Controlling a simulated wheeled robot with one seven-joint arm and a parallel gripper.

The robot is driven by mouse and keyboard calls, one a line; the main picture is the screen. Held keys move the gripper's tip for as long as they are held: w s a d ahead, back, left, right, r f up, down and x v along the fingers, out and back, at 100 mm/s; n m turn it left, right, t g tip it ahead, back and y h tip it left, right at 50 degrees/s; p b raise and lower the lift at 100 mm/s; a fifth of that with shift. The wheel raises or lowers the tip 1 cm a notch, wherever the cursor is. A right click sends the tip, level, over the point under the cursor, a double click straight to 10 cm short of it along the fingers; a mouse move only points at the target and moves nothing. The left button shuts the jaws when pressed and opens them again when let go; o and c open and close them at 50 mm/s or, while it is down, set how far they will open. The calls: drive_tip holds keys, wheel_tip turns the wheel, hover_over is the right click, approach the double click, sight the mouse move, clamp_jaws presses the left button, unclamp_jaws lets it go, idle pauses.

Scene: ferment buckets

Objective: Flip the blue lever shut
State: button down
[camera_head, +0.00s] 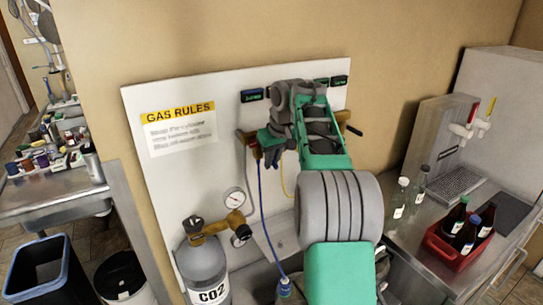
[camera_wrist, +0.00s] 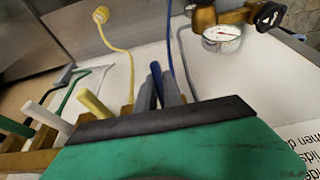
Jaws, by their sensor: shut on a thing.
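The blue lever (camera_wrist: 156,80) shows in the wrist view as a dark blue sliver between the grey fingers of my gripper (camera_wrist: 160,92). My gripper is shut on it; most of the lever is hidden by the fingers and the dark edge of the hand. In the head view my gripper (camera_head: 270,142) is at the left part of the brass manifold on the white wall panel. There my arm hides most of the manifold, and I cannot make out the blue lever.
In the wrist view a yellow lever (camera_wrist: 95,104), a white lever (camera_wrist: 47,116) and a green lever (camera_wrist: 14,127) stand along the manifold. A blue hose (camera_head: 262,205) hangs below my gripper. A CO2 cylinder (camera_head: 203,268) with a gauge (camera_head: 234,198) stands lower left. Bottles (camera_head: 397,198) stand at right.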

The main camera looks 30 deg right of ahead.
drive_tip(key=shift+r+g, duration=0.2)
drive_tip(key=shift+g, duration=0.4)
drive_tip(key=c, duration=1.5)
unclamp_jaws()
